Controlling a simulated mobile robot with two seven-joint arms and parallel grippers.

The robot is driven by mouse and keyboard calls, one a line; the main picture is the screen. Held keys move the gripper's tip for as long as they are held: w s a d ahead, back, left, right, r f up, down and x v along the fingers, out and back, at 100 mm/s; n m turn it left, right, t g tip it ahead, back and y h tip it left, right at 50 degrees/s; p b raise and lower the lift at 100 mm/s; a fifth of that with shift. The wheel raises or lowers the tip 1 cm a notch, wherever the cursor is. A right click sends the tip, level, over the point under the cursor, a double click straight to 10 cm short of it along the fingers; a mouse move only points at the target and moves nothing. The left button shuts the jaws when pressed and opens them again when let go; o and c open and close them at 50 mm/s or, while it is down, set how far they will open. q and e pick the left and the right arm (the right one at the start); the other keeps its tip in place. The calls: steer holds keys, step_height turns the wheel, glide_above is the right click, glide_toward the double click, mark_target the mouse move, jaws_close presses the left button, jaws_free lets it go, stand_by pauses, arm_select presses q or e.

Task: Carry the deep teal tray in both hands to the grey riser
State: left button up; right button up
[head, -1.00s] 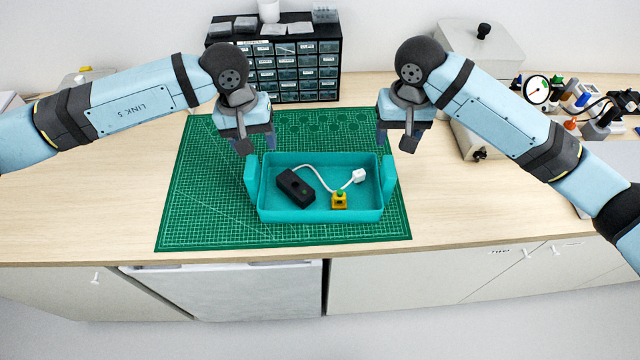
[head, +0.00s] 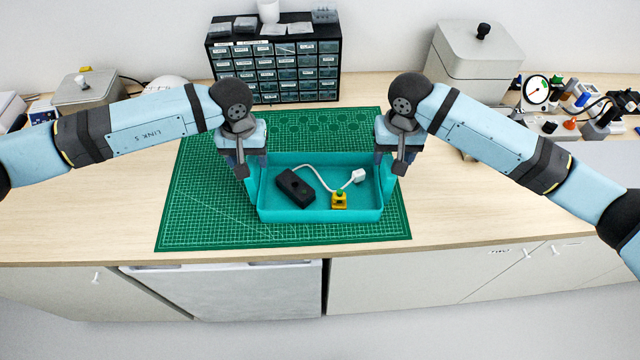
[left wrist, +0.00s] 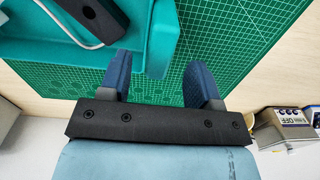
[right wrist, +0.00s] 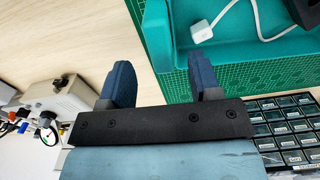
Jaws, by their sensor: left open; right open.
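The deep teal tray (head: 320,216) sits on the green cutting mat, with an upright handle at each end.
The green cutting mat (head: 200,215) covers the middle of the wooden bench. A black drawer cabinet (head: 285,72) stands behind it. A grey lidded box (head: 480,50) stands back right, with a gauge (head: 536,92) and small tools near it. A grey flat surface (head: 610,165) shows at right.

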mark_target(390, 166)
arm_select(q)
step_height(390, 166, down, 6)
arm_select(e)
step_height(390, 166, down, 6)
steer(key=shift+r, duration=0.1)
arm_select(q)
jaws_close()
arm_select(e)
jaws_close()
